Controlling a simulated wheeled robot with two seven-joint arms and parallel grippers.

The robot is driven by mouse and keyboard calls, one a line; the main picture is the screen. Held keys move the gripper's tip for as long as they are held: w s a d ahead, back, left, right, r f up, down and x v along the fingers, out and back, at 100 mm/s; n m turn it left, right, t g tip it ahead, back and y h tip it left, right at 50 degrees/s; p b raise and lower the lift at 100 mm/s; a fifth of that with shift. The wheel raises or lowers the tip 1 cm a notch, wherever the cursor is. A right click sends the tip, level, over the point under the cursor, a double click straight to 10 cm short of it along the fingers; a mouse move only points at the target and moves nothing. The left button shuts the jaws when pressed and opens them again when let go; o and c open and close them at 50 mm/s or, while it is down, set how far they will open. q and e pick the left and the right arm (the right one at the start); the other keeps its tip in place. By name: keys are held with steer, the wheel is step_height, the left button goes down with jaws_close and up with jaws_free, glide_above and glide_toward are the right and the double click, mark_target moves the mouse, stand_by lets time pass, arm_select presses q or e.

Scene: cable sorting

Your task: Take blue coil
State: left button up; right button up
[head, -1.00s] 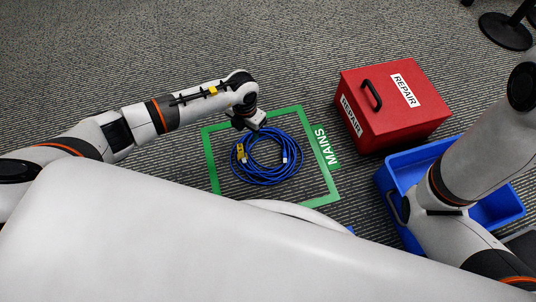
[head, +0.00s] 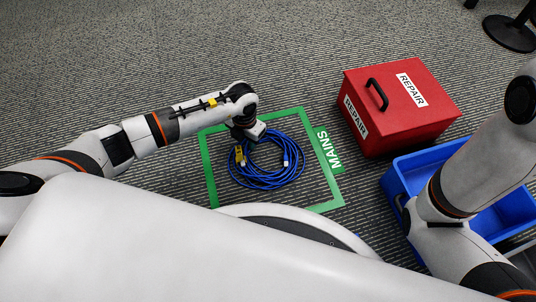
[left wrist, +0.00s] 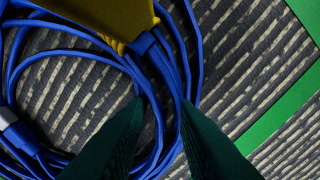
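The blue coil (head: 268,183) lies on the carpet inside the green taped square marked MAINS (head: 207,170). A yellow tag (head: 240,155) is on its upper left part. My left gripper (head: 244,137) is over the coil's upper left edge, its fingertips hard to make out in the head view. In the left wrist view, its two dark fingers (left wrist: 163,105) are apart, with blue strands of the coil (left wrist: 195,60) running between them. The yellow tag (left wrist: 115,18) is just beyond the fingertips there. My right gripper is not in view; only my right arm shows.
A red REPAIR box (head: 400,112) with a black handle stands right of the square. A blue crate (head: 398,180) is below it, partly hidden by my right arm. A dark stand base (head: 510,33) is at the top right. Carpet left of the square is clear.

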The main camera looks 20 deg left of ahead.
arm_select(q)
jaws_close()
